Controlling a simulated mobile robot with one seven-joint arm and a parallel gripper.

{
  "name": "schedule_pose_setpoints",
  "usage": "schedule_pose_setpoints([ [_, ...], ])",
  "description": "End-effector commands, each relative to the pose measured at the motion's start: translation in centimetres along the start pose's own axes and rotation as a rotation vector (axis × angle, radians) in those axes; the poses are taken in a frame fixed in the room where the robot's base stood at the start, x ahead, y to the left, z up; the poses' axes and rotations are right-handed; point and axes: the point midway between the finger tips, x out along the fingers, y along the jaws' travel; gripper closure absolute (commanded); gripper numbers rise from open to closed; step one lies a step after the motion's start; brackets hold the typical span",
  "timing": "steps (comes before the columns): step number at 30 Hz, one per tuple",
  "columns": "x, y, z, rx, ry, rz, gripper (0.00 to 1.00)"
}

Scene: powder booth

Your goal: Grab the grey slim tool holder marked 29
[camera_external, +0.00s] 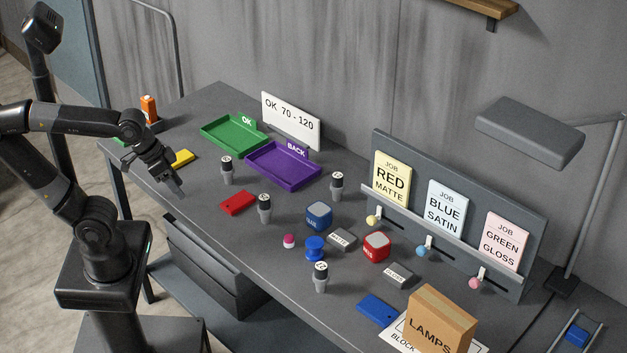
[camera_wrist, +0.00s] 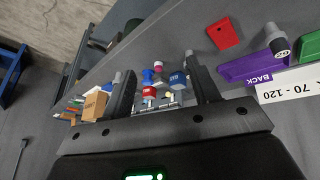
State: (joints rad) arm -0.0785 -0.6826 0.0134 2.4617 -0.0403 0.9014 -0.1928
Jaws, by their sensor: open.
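Several slim tool holders, grey below with black upper bodies and pale marked tops, stand upright on the dark bench. My gripper (camera_external: 178,187) is open and empty above the bench's left part, left of the nearest holder. In the wrist view its fingers (camera_wrist: 160,66) frame distant blocks; one holder (camera_wrist: 277,42) shows at right.
A green OK tray (camera_external: 207,132) and a purple BACK tray (camera_external: 252,166) lie behind the holders. A red plate (camera_external: 239,202), blue block (camera_external: 319,215), red block (camera_external: 376,246) and LAMPS box (camera_external: 440,322) occupy the bench. The job board (camera_external: 520,225) and lamp (camera_external: 530,130) stand at right.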

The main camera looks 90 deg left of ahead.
Motion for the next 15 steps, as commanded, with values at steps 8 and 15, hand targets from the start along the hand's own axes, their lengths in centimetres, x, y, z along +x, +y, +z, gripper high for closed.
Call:
schedule_pose_setpoints([
  [8,1.9,-5.8,-5.6,-0.876,-0.054,-0.038,0.45],
  [15,3.7,-13.1,-9.3,-1.656,-0.062,-0.074,0.45],
])
